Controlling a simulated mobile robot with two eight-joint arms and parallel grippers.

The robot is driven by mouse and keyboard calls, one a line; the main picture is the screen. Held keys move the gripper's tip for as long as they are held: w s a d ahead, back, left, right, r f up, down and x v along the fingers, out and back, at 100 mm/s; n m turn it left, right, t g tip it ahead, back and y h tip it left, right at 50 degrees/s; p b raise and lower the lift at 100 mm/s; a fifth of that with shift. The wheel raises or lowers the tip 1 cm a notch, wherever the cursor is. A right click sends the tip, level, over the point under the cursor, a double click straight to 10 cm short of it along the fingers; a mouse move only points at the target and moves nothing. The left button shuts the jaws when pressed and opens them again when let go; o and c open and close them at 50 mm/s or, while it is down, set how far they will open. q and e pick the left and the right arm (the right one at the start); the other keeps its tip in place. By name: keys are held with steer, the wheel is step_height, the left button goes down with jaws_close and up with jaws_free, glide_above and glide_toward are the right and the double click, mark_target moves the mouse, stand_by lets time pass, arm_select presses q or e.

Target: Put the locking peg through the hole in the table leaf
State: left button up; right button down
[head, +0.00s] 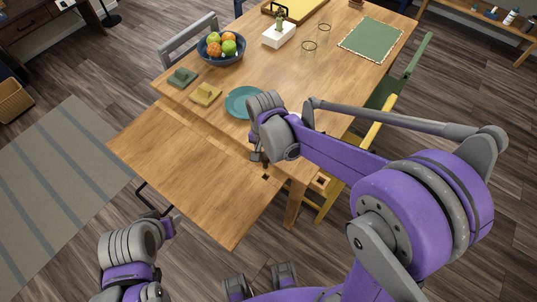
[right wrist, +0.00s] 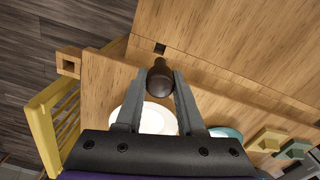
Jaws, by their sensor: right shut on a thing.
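The dark brown locking peg (right wrist: 160,77) with a rounded head is between the fingers of my right gripper (right wrist: 160,85), which is shut on it. The table leaf (head: 195,170) extends from the near side of the table. A small dark square hole (right wrist: 160,48) lies in the leaf near the seam; it also shows in the head view (head: 265,176). My right gripper (head: 258,157) is over the seam. My left gripper (head: 172,225) is by the leaf's front-left edge; its jaws are unclear.
A wooden block with a square opening (right wrist: 68,62) sticks out at the table's side. A teal plate (head: 244,102), folded napkins (head: 206,94) and a fruit bowl (head: 221,52) stand on the table. A yellow chair (head: 375,130) is close on the right. The leaf top is clear.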

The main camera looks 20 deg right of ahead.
mark_target(266, 165)
steer(key=shift+f+b, duration=2.2)
steer(key=shift+f, duration=0.7)
steer(key=shift+f+b, duration=2.2)
steer(key=shift+f, duration=0.5)
steer(key=shift+c, duration=2.2)
jaws_free()
steer(key=shift+r, duration=0.1)
